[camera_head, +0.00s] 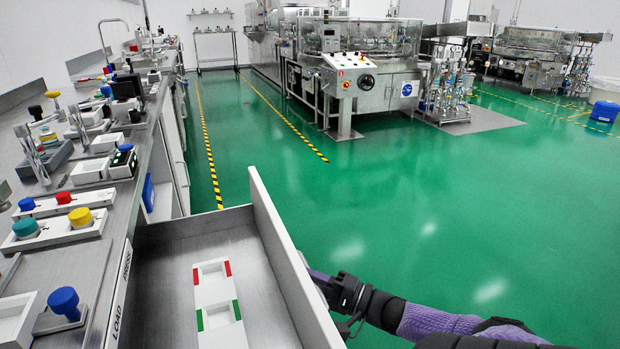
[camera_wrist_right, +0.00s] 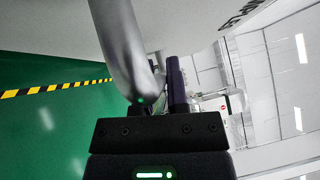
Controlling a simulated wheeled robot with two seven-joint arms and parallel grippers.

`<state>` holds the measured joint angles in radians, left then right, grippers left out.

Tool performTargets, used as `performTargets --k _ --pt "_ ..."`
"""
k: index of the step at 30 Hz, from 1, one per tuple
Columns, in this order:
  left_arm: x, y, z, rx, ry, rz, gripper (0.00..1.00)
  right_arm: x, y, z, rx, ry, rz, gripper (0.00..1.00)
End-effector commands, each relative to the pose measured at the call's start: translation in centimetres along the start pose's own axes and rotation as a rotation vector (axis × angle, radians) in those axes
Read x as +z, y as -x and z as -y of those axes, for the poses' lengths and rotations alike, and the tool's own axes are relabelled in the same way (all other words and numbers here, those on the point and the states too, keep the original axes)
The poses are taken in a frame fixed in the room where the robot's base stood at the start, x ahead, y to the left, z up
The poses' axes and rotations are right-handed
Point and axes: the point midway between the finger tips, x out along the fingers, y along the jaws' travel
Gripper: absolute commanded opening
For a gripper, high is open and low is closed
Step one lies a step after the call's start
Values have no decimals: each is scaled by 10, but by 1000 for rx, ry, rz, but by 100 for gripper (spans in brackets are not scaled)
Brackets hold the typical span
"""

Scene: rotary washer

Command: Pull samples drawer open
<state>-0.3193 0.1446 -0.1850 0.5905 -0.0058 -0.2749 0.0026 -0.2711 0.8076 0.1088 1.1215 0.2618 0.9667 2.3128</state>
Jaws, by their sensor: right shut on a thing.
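The samples drawer (camera_head: 286,262) stands pulled out from the counter in the head view, its inside showing. On its floor lies a white holder (camera_head: 213,287) with red and green marks. My right gripper (camera_head: 325,285) is at the outer side of the drawer front, its fingertips partly hidden behind the panel. In the right wrist view, a curved silver handle (camera_wrist_right: 122,45) comes down to the jaws, beside a dark finger (camera_wrist_right: 177,85). My right gripper is shut on this handle. My left gripper is not in view.
The steel counter (camera_head: 110,225) on the left carries colored knobs and white blocks. Its edge bears a label (camera_head: 119,297). Green floor (camera_head: 400,230) is open to the right of the drawer. A rotary machine (camera_head: 360,75) stands at the back.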

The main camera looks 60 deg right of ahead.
Motion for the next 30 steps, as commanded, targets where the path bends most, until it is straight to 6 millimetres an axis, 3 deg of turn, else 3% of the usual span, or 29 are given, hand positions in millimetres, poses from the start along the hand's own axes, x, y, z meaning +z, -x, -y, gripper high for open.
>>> performTargets --k 2,3,8,17,24,30 --pt "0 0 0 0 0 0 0 0 0 0 1 0 0 0" --pt "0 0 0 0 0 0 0 0 0 0 1 0 0 20" --pt "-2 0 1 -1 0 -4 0 0 0 0 1 0 0 52" --pt "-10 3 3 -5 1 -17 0 0 8 0 1 -1 -1 52" --pt "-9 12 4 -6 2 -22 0 0 67 0 4 0 -3 52" --pt "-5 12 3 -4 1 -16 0 0 97 -1 2 -1 -1 52"
